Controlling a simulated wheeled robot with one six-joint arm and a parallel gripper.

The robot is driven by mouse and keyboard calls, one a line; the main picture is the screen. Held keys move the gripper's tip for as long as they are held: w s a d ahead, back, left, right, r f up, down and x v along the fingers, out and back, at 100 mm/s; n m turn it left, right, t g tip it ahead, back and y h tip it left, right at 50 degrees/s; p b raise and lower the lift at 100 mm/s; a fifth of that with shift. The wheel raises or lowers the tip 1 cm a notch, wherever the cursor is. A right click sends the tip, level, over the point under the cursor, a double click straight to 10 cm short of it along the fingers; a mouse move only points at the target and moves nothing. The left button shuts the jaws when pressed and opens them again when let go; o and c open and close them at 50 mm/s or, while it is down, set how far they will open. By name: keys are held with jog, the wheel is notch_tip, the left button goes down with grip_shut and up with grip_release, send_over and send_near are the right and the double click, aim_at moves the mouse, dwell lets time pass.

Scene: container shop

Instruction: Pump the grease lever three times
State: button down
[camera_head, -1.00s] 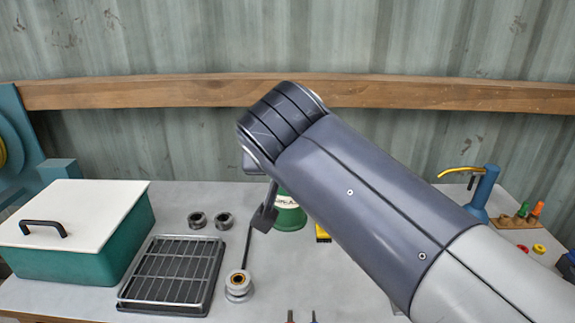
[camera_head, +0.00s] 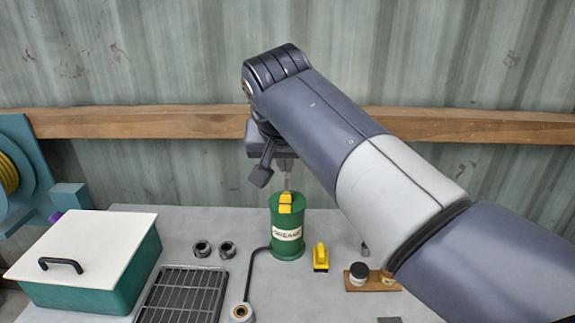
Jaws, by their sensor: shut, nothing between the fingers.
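The green grease pump (camera_head: 288,226), a can with a "GREASE" label, stands upright on the bench in the middle of the view. A yellow lever (camera_head: 286,203) sits at its top, on the side towards me. My gripper (camera_head: 287,184) is shut and empty, pointing down just above the lever. I cannot tell from this view whether the fingertips touch it. My arm comes in from the right and hides part of the bench behind it.
A dark hose (camera_head: 250,270) runs from the pump to a round fitting (camera_head: 241,312). A wire rack (camera_head: 185,295), two dark rings (camera_head: 214,249) and a white-lidded green box (camera_head: 85,258) are at left. A wooden rail crosses behind.

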jog(key=shift+w+r+g+p, duration=0.25)
jog(key=shift+w+r+p, duration=0.2)
jog(key=shift+r+p, duration=0.25)
jog(key=shift+w+r+g+p, duration=0.25)
jog(key=shift+w+r+p, duration=0.25)
jog(key=shift+r, duration=0.25)
jog(key=shift+f, duration=0.1)
send_over(286, 198)
jog(key=f, duration=0.5)
jog(key=f+p, duration=0.1)
jog(key=f, duration=0.2)
jog(key=shift+s+f, duration=0.25)
jog(key=shift+f, duration=0.1)
jog(key=shift+s+f, duration=0.2)
jog(key=shift+f, duration=0.35)
jog(key=shift+s+f, duration=0.15)
jog(key=shift+f, duration=0.4)
jog(key=shift+s+f, duration=0.2)
jog(key=shift+f, duration=0.6)
jog(key=shift+f, duration=0.1)
